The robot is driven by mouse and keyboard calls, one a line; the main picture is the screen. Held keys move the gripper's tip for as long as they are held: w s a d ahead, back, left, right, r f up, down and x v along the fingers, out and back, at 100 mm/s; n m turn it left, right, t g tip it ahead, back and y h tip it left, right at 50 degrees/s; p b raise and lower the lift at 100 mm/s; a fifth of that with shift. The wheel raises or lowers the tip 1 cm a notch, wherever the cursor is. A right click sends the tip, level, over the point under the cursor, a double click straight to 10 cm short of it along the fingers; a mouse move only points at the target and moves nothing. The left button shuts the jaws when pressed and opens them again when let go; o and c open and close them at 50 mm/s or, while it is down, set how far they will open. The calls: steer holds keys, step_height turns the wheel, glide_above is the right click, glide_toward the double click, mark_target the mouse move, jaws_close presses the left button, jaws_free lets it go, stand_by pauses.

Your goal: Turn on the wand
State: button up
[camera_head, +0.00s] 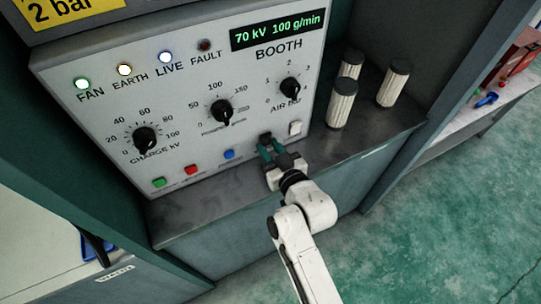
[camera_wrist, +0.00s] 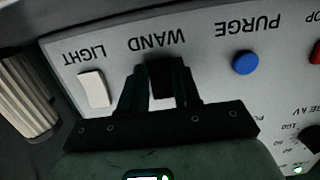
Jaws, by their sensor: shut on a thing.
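The booth panel (camera_head: 190,110) is a pale grey sloping face with labelled knobs, buttons and lamps. My gripper (camera_head: 266,148) is at its lower right. In the wrist view, which shows the panel upside down, my gripper (camera_wrist: 159,88) is shut on a black control, the wand switch (camera_wrist: 161,72), beside the WAND label (camera_wrist: 156,41). The fingers hide its sides and lower part, so I cannot tell its position. The white LIGHT switch (camera_wrist: 94,89) is beside it, and the blue PURGE button (camera_wrist: 245,62) is on the other side.
Knobs for charge (camera_head: 145,139), powder (camera_head: 220,110) and air (camera_head: 290,88) stick out above. A green button (camera_head: 158,183) and red button (camera_head: 190,170) lie left. Ribbed cylinders (camera_head: 341,104) stand on the ledge right. The display (camera_head: 277,30) reads 70 kV 100 g/min.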

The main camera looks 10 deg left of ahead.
stand_by(0.4)
steer(key=o, duration=1.1)
steer(key=shift+c, duration=0.2)
steer(key=shift+s, duration=0.1)
steer(key=b+v, duration=0.2)
steer(key=v, duration=0.8)
steer(key=shift+s+d, duration=0.25)
steer(key=shift+f, duration=0.15)
